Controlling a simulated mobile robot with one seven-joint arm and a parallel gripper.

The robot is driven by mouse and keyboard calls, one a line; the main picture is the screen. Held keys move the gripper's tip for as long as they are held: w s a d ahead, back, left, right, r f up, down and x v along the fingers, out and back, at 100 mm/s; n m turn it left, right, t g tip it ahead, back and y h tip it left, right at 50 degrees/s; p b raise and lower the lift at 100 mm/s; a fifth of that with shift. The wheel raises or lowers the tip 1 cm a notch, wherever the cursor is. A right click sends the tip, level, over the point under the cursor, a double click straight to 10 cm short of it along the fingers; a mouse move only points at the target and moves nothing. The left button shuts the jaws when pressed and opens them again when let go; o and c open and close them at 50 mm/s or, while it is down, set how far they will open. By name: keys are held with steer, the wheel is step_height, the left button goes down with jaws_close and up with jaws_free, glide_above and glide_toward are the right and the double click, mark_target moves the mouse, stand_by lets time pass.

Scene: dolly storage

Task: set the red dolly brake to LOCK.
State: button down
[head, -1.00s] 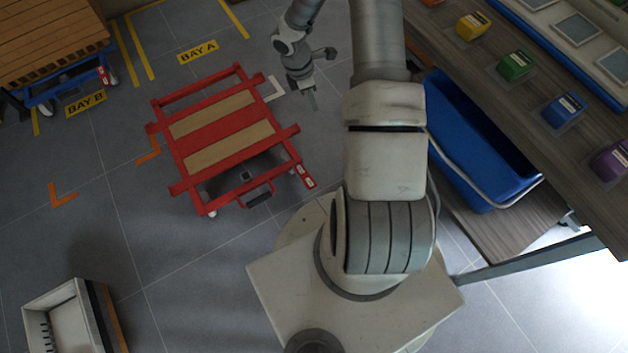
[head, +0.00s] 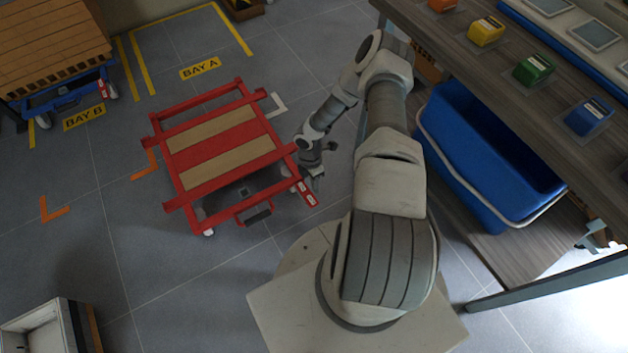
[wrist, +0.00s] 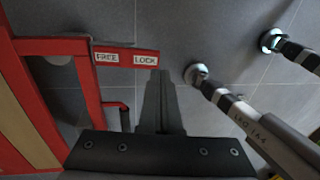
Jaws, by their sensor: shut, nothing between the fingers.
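The red dolly (head: 222,88) stands on the floor left of my arm, with light wood strips on its deck. Its red brake pedal (head: 307,193) sticks out at the near right corner. In the wrist view the pedal (wrist: 125,53) carries a FREE label (wrist: 107,58) near the frame and a LOCK label (wrist: 145,60) at its outer end. My gripper (head: 318,178) is shut and empty beside the pedal. In the wrist view its fingertips (wrist: 160,75) overlap the picture just below the LOCK end; I cannot tell whether they touch. The pedal's tilt is unclear.
A red handle (head: 254,212) sits on the dolly's near side. A blue bin (head: 490,160) stands under the workbench (head: 490,60) at right.

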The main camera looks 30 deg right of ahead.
mark_target(307, 194)
steer(key=f+b, duration=0.1)
steer(key=f, duration=0.2)
steer(key=s+f+b, duration=0.1)
steer(key=f, duration=0.3)
steer(key=shift+s+f, duration=0.15)
steer(key=shift+s, duration=0.05)
